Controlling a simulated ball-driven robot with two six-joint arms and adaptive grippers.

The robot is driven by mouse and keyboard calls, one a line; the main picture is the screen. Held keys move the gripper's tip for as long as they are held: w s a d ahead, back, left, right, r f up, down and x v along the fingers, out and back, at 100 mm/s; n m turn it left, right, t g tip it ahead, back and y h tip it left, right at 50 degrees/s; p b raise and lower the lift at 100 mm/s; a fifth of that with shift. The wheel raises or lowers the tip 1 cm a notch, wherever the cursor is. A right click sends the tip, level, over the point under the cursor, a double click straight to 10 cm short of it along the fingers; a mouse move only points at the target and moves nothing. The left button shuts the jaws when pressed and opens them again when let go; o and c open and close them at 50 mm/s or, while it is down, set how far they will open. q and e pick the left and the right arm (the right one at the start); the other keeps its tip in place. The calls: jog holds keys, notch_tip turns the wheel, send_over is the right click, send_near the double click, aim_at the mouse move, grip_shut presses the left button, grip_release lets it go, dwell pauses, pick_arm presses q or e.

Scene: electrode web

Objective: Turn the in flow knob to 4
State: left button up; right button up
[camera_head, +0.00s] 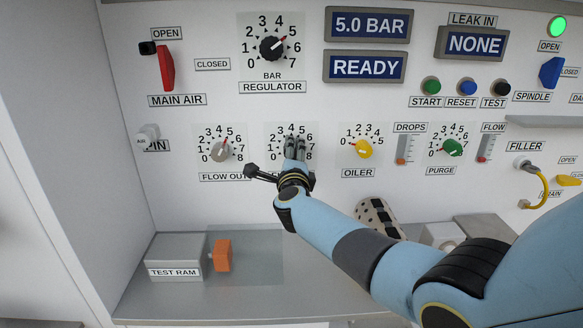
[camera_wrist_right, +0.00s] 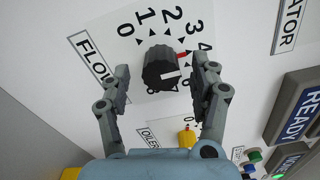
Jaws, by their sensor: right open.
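The flow-in knob (camera_wrist_right: 158,67) is black and sits on a white dial numbered from 0 up to 8. A small red mark shows by the 4. My right gripper (camera_wrist_right: 166,82) is open, with one finger on each side of the knob and gaps visible between. In the head view my right gripper (camera_head: 294,148) covers the knob and the middle of its dial (camera_head: 272,133). My left gripper is not in view.
The flow-out knob (camera_head: 220,152) is left of my gripper, the yellow oiler knob (camera_head: 364,149) right, the regulator knob (camera_head: 272,47) above. Displays read 5.0 BAR (camera_head: 367,25) and READY (camera_head: 365,67). A test ram (camera_head: 177,250) with an orange block (camera_head: 222,256) stands on the bench below.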

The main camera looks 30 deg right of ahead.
jog(key=v, duration=1.1)
